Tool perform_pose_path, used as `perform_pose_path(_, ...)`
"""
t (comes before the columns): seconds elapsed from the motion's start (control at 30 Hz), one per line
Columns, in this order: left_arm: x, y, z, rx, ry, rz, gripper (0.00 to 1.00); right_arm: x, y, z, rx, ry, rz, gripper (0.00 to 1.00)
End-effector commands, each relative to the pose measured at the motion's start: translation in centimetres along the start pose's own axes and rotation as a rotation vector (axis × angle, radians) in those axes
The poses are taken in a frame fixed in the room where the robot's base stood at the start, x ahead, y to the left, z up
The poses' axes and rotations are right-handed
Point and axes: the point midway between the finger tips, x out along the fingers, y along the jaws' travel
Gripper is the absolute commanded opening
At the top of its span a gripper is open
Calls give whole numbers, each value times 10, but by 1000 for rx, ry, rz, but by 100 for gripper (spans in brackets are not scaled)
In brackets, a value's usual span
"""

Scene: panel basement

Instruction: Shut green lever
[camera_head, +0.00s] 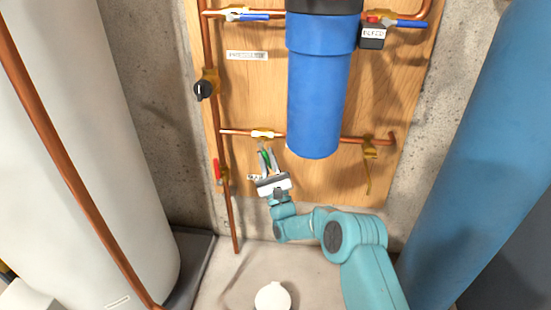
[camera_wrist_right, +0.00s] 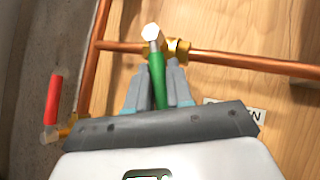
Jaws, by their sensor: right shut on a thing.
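The green lever (camera_wrist_right: 157,78) hangs down from a brass valve (camera_wrist_right: 178,48) on the lower horizontal copper pipe. In the head view the green lever (camera_head: 265,157) shows between the fingers of my right gripper (camera_head: 267,160). In the right wrist view my right gripper (camera_wrist_right: 158,88) has one finger on each side of the lever and is shut on it. The lever points down, across the pipe's line. The fingers hide part of its lower end. My left gripper is not in view.
A red lever (camera_head: 217,170) is on the vertical pipe left of my gripper. A blue filter housing (camera_head: 318,90) hangs to the right. A brass tap (camera_head: 369,152) is farther right. A white tank (camera_head: 80,150) and blue tank (camera_head: 480,150) flank the wooden board.

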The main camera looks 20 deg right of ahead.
Motion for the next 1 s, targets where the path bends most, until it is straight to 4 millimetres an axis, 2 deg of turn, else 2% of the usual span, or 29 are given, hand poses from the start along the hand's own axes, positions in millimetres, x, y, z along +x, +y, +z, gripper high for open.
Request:
perform_pose_path(0.03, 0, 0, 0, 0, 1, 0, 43, -2, 6, -1, 16, 0, -7, 0)
perform_pose_path(0.4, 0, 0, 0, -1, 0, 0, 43, -1, 20, 3, 149, -36, -145, 0)
perform_pose_path(1.0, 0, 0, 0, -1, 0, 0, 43, 0, 25, 4, 260, -69, -255, 0)
